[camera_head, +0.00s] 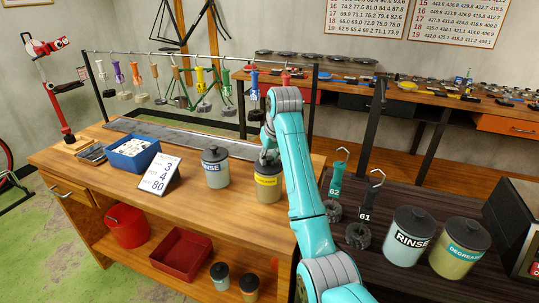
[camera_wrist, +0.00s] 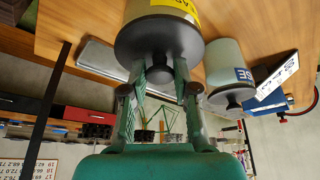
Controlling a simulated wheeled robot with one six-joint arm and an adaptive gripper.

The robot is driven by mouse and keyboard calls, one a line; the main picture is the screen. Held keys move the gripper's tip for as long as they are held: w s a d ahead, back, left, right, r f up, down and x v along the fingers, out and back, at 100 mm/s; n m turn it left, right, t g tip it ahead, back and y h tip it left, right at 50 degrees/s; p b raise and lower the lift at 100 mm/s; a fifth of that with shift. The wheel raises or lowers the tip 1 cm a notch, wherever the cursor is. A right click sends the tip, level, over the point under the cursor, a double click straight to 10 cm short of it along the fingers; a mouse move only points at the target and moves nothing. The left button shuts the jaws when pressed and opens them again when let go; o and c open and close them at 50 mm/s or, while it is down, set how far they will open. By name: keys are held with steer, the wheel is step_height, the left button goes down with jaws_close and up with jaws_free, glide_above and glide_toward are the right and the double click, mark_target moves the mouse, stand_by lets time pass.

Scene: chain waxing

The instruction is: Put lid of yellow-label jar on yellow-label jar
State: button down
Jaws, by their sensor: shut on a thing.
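The yellow-label jar (camera_head: 268,188) stands upright on the wooden workbench; its yellow label also shows at the top of the wrist view (camera_wrist: 184,10). Its dark round lid (camera_wrist: 160,40) is at the jar's mouth, with no clear gap between them; I cannot tell whether it is fully seated. My gripper (camera_wrist: 160,84) is shut on the lid's knob, its fingers on both sides of it. In the head view my gripper (camera_head: 269,157) is right above the jar and partly hides the lid.
A lidded RINSE jar (camera_head: 216,170) stands close left of the yellow-label jar. A number card (camera_head: 160,174) and a blue box (camera_head: 133,153) are further left. A rack rail (camera_head: 180,54) with hanging tools runs behind. A dark table (camera_head: 340,265) with larger jars is at right.

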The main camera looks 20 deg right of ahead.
stand_by(0.4)
steer(key=c, duration=0.8)
jaws_free()
steer(key=shift+r, duration=0.1)
